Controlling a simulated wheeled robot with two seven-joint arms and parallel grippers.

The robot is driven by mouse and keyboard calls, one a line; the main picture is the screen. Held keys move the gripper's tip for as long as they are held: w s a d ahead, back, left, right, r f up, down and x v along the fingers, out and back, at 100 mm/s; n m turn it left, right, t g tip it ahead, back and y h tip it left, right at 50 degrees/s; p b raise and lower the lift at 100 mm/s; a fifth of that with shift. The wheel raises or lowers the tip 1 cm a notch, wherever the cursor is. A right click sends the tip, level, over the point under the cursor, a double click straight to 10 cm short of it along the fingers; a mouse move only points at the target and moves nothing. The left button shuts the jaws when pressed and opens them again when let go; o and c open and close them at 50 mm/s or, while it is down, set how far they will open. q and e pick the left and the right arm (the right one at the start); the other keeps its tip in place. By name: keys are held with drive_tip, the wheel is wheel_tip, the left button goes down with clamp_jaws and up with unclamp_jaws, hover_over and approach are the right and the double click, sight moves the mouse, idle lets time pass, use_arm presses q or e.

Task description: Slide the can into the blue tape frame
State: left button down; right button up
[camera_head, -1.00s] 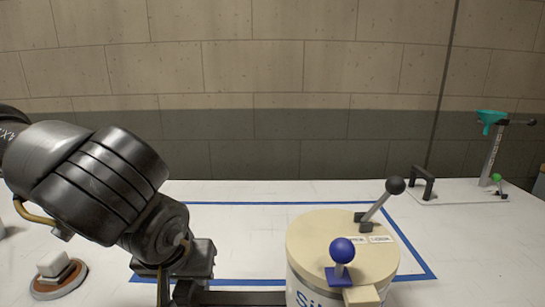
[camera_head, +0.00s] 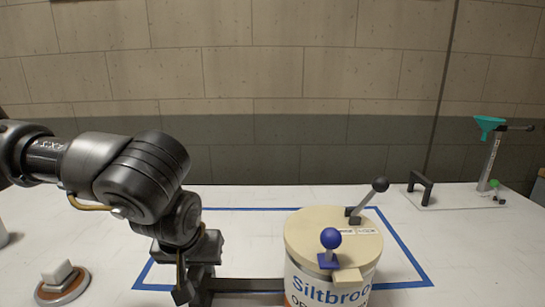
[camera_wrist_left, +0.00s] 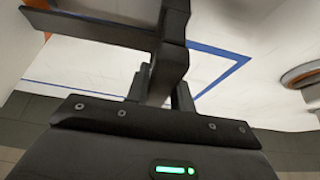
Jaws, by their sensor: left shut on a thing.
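The can (camera_head: 325,288) is white with blue lettering and a cream lid (camera_head: 305,235) that carries a blue-knobbed lever and a black-knobbed lever. It stands upright. A dark side bar (camera_head: 248,285) reaches left from it. My left gripper (camera_head: 194,285) is shut on the bar's handle end, left of the can; the wrist view shows the same gripper (camera_wrist_left: 165,85). The blue tape frame (camera_head: 405,250) lies flat on the white table. In the head view the can covers part of the frame's front strip; its base is cut off, so I cannot tell how far inside it stands.
A round brown base with a white block (camera_head: 58,275) sits front left. The table inside the frame behind the can is clear. A block wall (camera_head: 270,90) stands behind.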

use_arm(q)
drive_tip(key=shift+w+r+p, duration=0.15)
drive_tip(key=shift+w+p, duration=0.55)
drive_tip(key=shift+w, duration=0.75)
drive_tip(key=c, duration=1.1)
unclamp_jaws()
drive_tip(key=shift+a+f, duration=0.1)
drive_tip(key=shift+f, duration=0.1)
drive_tip(key=v, duration=1.1)
drive_tip(key=shift+p, duration=0.4)
